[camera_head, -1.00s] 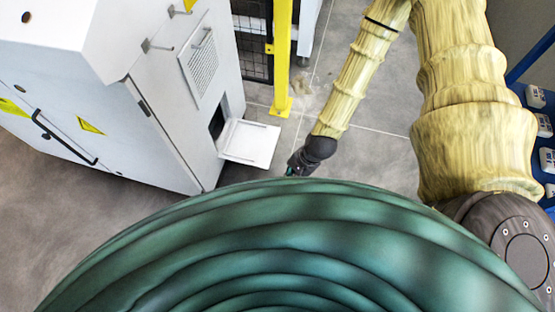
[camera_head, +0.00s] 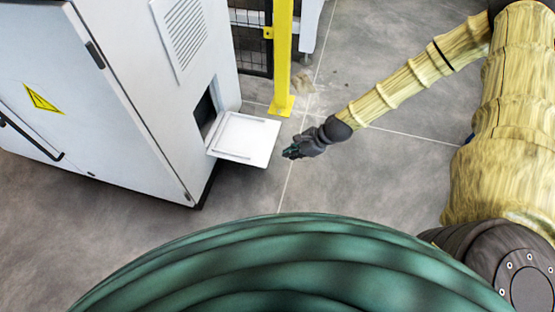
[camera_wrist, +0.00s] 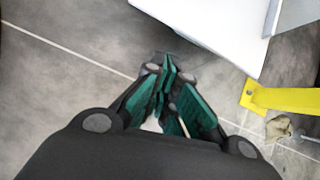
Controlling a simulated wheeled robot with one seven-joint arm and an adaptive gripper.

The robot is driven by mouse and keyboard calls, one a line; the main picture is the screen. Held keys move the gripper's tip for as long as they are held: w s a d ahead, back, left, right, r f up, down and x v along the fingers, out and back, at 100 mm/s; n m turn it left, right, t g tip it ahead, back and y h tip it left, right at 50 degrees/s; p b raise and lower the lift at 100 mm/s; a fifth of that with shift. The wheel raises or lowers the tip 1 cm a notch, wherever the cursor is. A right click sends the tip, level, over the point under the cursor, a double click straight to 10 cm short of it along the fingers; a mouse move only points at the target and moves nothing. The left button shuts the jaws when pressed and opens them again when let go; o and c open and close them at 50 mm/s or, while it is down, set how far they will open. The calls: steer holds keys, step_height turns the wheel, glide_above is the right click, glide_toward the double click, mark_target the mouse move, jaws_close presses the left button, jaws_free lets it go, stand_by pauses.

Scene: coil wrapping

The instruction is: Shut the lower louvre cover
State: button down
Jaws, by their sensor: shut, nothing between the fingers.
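The lower louvre cover (camera_head: 246,138) is a white flap on the side of the white cabinet (camera_head: 130,90). It hangs open, folded out to about level, below a dark opening (camera_head: 205,110). In the wrist view the white panel edge (camera_wrist: 205,28) shows at the top, beyond my fingers. My gripper (camera_head: 291,152) is shut and empty. It is just right of the cover's outer edge in the head view, with a small gap between them. In the wrist view the green finger pads of my gripper (camera_wrist: 168,85) are together.
The upper louvre cover (camera_head: 183,30) lies flat against the cabinet above the opening. A yellow post (camera_head: 282,60) with a foot plate stands behind the cover, beside black mesh fencing (camera_head: 250,40). Grey floor (camera_head: 370,180) around my gripper is clear.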

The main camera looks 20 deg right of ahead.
steer(key=w+a+f+m+b, duration=0.2)
steer(key=w+f+b, duration=0.4)
steer(key=b, duration=0.4)
steer(key=shift+w+a+f+t, duration=0.3)
steer(key=shift+w+a+f, duration=0.1)
steer(key=shift+a, duration=0.2)
stand_by(0.4)
steer(key=shift+r+p, duration=0.15)
steer(key=shift+p, duration=0.15)
